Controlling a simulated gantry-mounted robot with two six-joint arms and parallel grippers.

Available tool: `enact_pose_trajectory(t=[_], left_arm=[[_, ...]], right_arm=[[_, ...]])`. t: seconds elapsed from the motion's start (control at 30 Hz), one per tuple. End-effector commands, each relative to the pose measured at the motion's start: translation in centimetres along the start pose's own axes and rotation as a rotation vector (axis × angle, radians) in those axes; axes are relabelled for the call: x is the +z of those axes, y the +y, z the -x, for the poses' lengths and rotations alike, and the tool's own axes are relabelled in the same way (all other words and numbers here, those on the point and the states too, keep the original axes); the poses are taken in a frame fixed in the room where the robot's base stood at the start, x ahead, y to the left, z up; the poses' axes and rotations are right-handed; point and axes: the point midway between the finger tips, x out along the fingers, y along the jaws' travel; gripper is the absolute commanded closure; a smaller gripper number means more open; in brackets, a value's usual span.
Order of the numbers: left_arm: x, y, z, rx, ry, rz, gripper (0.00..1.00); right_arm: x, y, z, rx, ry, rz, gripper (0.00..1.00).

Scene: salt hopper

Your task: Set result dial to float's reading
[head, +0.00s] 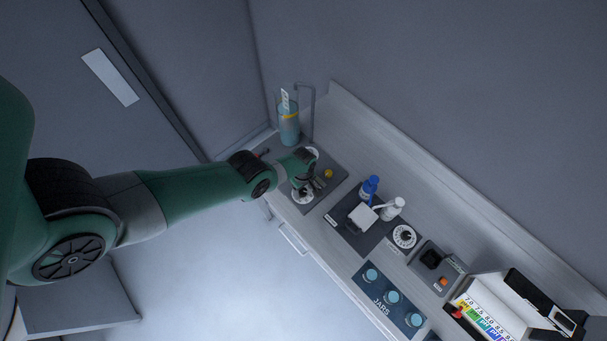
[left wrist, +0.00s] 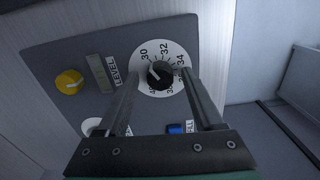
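The result dial (left wrist: 162,84) is a black knob with a white pointer mark on a white numbered disc, 30 to 40; its mark seems to lean up-left, but I cannot read its exact setting. It also shows in the head view (head: 302,197). The float (head: 285,99) is a pale stem standing up from the blue liquid cylinder (head: 289,130); its scale is too small to read. My left gripper (head: 309,183) is over the dial panel. In the left wrist view its fingers (left wrist: 160,79) are apart, one on each side of the knob, and hold nothing. My right gripper is out of view.
A yellow knob (left wrist: 69,82), a level window (left wrist: 100,73) and a blue switch (left wrist: 180,128) share the panel. Further right on the bench stand bottles (head: 369,188), a jars panel (head: 388,299) and a colour chart (head: 484,318). A wall runs behind.

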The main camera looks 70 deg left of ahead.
Motion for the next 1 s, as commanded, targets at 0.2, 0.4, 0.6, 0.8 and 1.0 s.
enact_pose_trajectory(t=[0.2, 0.4, 0.6, 0.8, 1.0], left_arm=[[0.00, 0.00, 0.01, 0.000, 0.000, 0.000, 0.73], [0.01, 0.00, 0.00, 0.000, 0.000, 0.000, 1.00], [0.01, -0.01, 0.00, 0.000, 0.000, -0.007, 1.00], [0.01, -0.03, 0.00, 0.000, 0.000, -0.056, 1.00], [0.00, -0.06, -0.01, 0.000, 0.000, -0.172, 1.00]], right_arm=[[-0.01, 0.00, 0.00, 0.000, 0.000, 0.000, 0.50], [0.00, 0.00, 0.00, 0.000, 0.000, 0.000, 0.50], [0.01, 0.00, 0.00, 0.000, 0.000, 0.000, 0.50], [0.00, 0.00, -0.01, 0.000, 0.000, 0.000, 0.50], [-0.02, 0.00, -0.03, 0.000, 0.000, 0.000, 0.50]])
